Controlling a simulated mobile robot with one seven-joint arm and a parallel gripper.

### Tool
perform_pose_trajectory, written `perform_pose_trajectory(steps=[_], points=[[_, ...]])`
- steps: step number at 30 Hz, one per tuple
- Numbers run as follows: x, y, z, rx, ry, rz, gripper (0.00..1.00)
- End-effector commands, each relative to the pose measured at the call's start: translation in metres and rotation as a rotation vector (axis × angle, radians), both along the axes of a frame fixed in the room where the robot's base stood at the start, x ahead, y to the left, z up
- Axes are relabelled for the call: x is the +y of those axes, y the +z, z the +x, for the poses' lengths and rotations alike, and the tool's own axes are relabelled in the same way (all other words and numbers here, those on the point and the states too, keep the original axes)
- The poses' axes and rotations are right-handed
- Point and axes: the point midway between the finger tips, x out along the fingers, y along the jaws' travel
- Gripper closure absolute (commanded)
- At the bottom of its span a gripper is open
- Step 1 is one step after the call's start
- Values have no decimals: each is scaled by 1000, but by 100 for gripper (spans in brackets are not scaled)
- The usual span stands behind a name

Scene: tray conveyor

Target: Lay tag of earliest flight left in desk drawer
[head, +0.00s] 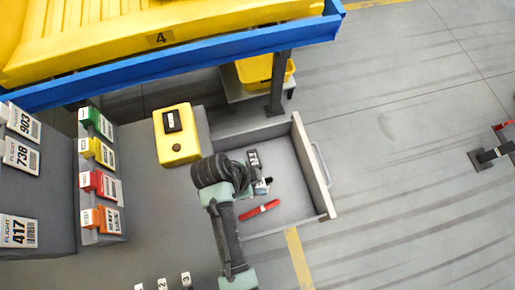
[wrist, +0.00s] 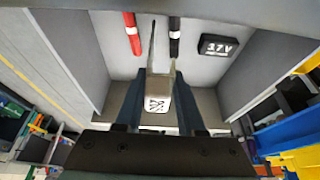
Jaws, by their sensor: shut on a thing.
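My gripper (wrist: 158,88) is shut on a small white tag (wrist: 158,107) with dark print, seen nearly end-on between the fingers; its flight number cannot be read. In the head view my gripper hangs over the open desk drawer (head: 325,180), its fingers largely hidden by my wrist. The drawer is pulled out, with a grey floor. The held tag is above the drawer floor, how high I cannot tell. White flight tags 903 (head: 24,122), 738 (head: 21,157) and 417 (head: 18,231) lie on the left panel, with a bare stretch between 738 and 417.
The drawer holds a red marker (head: 259,207), a black marker (wrist: 174,38) and a black block marked 17V (wrist: 219,47). Coloured tags, including a green one (head: 90,115), stand in a column. A yellow button box (head: 178,148) sits beside the drawer. A blue-edged conveyor (head: 200,61) runs behind.

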Motion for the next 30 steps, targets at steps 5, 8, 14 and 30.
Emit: perform_pose_trajectory(steps=[5,8,14,30], points=[[0,-23,0,1,0,0,100],[0,-25,0,0,0,0,100],[0,-25,0,-1,0,0,100],[0,-26,0,0,0,1,32]])
